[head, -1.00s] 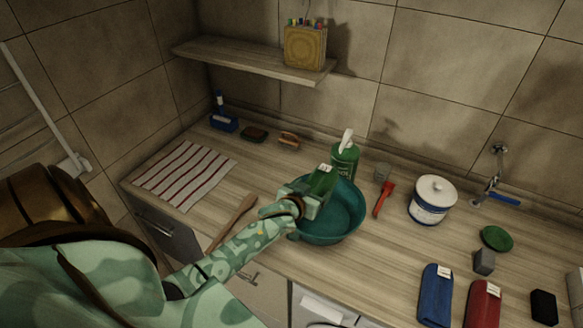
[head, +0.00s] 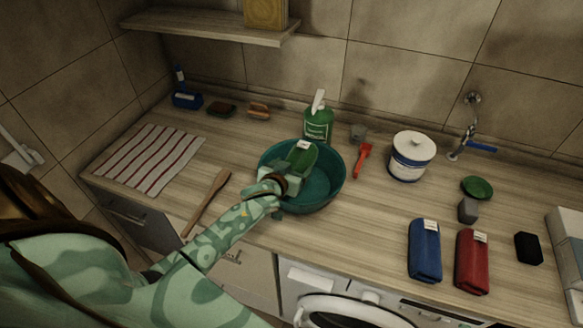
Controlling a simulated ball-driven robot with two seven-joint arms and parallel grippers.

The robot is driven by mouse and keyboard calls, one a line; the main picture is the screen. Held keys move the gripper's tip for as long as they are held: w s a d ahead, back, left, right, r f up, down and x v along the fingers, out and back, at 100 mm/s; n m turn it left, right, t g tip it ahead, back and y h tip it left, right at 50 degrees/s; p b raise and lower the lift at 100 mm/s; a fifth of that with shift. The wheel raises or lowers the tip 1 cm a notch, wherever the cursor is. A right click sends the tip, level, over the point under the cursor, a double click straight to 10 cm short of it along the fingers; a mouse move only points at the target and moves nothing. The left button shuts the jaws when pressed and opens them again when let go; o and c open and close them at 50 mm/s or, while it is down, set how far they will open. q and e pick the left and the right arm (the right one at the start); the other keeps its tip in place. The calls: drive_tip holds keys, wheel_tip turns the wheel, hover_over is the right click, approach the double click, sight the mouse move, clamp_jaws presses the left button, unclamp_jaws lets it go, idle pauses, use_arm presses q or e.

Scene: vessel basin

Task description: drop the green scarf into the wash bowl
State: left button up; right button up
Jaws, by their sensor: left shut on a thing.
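The green scarf (head: 302,156) is a folded dark green bundle with a white tag. My left gripper (head: 291,172) is shut on it and holds it over the left part of the wash bowl (head: 325,190). The bowl is a round teal basin on the counter, and its inside looks empty where it shows. The gripper and forearm hide part of its left rim. I cannot tell whether the scarf touches the bowl. My right gripper is not in view.
A green bottle (head: 318,124) stands behind the bowl. A red-handled brush (head: 363,160) and a white pot (head: 412,156) are to its right. Rolled blue (head: 424,252) and red (head: 472,262) cloths lie front right. A wooden spoon (head: 206,202) and striped towel (head: 150,158) lie left.

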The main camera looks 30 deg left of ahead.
use_arm(q)
drive_tip(key=shift+r, duration=0.1)
drive_tip(key=o, duration=1.2)
drive_tip(key=shift+s, duration=0.25)
drive_tip(key=p+v, duration=0.1)
drive_tip(key=v, duration=1.5)
drive_tip(key=shift+p, duration=0.35)
